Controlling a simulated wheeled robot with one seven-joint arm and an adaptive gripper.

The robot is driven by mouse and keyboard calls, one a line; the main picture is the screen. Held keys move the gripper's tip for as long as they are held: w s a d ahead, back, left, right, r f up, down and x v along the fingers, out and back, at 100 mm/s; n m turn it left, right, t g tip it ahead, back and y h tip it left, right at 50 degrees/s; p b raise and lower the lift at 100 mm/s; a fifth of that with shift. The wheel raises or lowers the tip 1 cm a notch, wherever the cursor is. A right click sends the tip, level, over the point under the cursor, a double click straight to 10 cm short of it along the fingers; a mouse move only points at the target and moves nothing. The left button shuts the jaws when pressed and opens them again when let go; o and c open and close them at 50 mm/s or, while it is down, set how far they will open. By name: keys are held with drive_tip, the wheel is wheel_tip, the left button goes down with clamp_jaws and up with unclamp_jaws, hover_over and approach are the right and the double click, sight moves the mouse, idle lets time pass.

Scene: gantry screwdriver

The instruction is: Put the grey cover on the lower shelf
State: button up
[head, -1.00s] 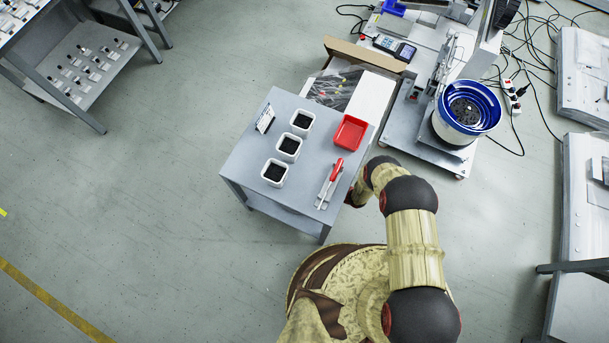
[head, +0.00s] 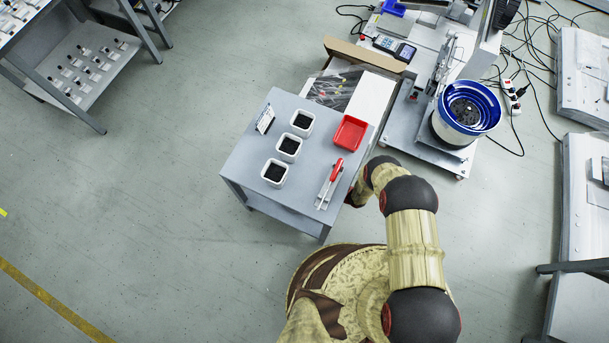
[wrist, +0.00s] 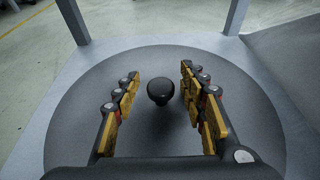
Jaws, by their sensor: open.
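The grey cover (wrist: 76,120) is a wide round disc with a black knob (wrist: 159,88) at its middle. In the wrist view it lies on the pale grey-blue lower shelf (wrist: 115,46) between two table legs. My gripper (wrist: 160,84) is open, with one finger on each side of the knob and visible gaps between them. In the head view a strip of the lower shelf (head: 280,212) shows under the small grey table; the cover and my gripper are hidden there by the tabletop and my arm.
The small grey table (head: 245,165) carries white cups with black contents (head: 289,147), a red tray (head: 350,132) and a red-handled screwdriver (head: 336,172). A machine with a blue-rimmed bowl (head: 470,105) stands at right.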

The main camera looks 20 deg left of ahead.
drive_tip(key=p+v, duration=0.3)
drive_tip(key=v, duration=0.8)
drive_tip(key=shift+d+r, duration=0.2)
drive_tip(key=shift+d, duration=0.15)
drive_tip(key=shift+s+d, duration=0.1)
drive_tip(key=shift+d, duration=0.1)
